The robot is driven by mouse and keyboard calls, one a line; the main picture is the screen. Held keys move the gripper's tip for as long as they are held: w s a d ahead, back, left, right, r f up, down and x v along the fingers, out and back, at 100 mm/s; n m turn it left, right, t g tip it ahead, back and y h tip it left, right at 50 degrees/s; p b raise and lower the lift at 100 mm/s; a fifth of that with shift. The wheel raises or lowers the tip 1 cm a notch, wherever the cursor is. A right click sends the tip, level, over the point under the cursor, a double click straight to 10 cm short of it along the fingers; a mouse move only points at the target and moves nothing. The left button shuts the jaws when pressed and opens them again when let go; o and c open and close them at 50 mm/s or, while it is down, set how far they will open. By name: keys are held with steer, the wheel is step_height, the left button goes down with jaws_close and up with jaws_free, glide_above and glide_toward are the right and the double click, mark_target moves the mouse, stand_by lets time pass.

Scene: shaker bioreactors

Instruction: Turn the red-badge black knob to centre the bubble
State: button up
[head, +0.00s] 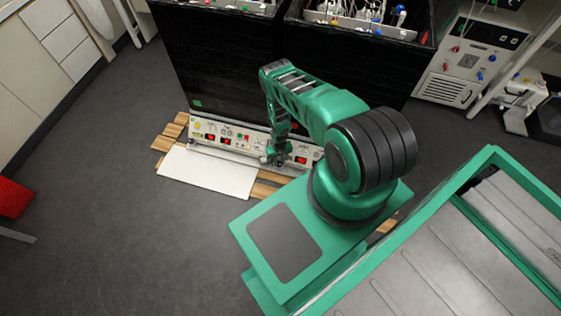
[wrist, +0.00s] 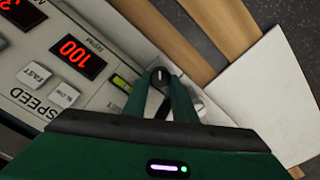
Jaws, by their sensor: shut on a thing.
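In the wrist view my gripper (wrist: 161,90) reaches down over the edge of the control panel, its two green fingers closed on a small black knob (wrist: 159,75) with a white mark on top. I cannot make out a red badge on the knob; the fingers cover its sides. A small yellow-green level vial (wrist: 121,83) sits on the panel just left of the knob. It is too small to tell where its bubble lies. In the head view my gripper (head: 277,156) is at the front of the panel, and the knob is hidden there.
The panel (head: 225,137) has a red display (wrist: 77,57) reading 100, and FAST (wrist: 38,74) and SLOW (wrist: 66,94) buttons. A white board (head: 207,173) lies on wooden slats (wrist: 183,45) before it. Black shaker cabinets (head: 225,60) stand behind.

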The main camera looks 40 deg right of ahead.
steer(key=shift+s+a+f, duration=0.1)
steer(key=shift+s+a, duration=0.15)
steer(key=o, duration=1)
steer(key=shift+o, duration=0.2)
steer(key=shift+w+d, duration=0.15)
steer(key=shift+w+d, duration=0.15)
steer(key=shift+r, duration=0.65)
steer(key=shift+s+a+r, duration=0.15)
steer(key=shift+r, duration=1.5)
steer(key=shift+s+a+r, duration=0.1)
steer(key=shift+a+r, duration=0.05)
steer(key=shift+r, duration=1.5)
